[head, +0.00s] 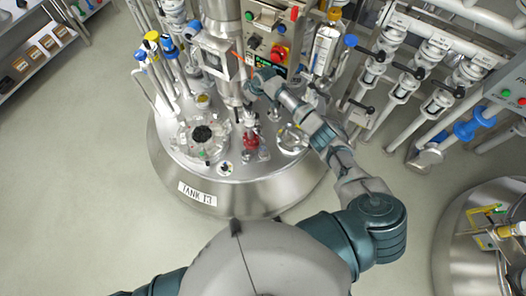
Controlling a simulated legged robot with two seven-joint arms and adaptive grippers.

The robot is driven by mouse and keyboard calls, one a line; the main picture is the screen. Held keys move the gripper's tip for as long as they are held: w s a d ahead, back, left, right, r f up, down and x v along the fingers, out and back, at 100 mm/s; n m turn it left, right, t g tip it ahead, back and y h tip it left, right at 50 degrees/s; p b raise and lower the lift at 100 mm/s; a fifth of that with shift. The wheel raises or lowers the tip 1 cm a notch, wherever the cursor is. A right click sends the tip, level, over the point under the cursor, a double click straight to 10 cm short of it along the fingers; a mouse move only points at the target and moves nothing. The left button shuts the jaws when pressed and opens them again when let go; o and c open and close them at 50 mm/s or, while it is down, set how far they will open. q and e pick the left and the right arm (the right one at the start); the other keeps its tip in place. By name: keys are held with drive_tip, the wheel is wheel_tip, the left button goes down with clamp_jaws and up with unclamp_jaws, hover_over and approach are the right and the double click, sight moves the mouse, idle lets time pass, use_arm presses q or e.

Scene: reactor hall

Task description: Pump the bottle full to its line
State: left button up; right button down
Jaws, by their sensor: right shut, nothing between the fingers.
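A round steel tank (235,200) labelled "TANK 13" stands in front of me, its lid crowded with fittings. A small red item (250,138) stands upright among the metal fittings near the lid's middle. It is too small to tell whether it is the bottle, and I cannot make out a fill line or a pump for certain. My right gripper (256,88) is shut and empty above the back of the lid, behind the red item and just in front of the control box. Whether it touches any fitting there I cannot tell. My left gripper is out of view.
A control box (268,42) with a red knob stands at the tank's back. Hoses with blue and yellow caps (151,37) rise at its left. Pipes with valves (405,85) crowd the right. Another tank (470,235) is at lower right. The left floor is clear.

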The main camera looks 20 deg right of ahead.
drive_tip(key=shift+r+p, duration=2.45)
drive_tip(key=shift+r, duration=0.3)
drive_tip(key=shift+f, duration=0.15)
drive_tip(key=shift+s+f+b, duration=0.1)
drive_tip(key=shift+f+b, duration=1.75)
drive_tip(key=shift+f, duration=0.95)
wheel_tip(320, 180, up, 6)
drive_tip(key=p, duration=0.5)
drive_tip(key=shift+f, duration=0.1)
drive_tip(key=shift+f, duration=0.1)
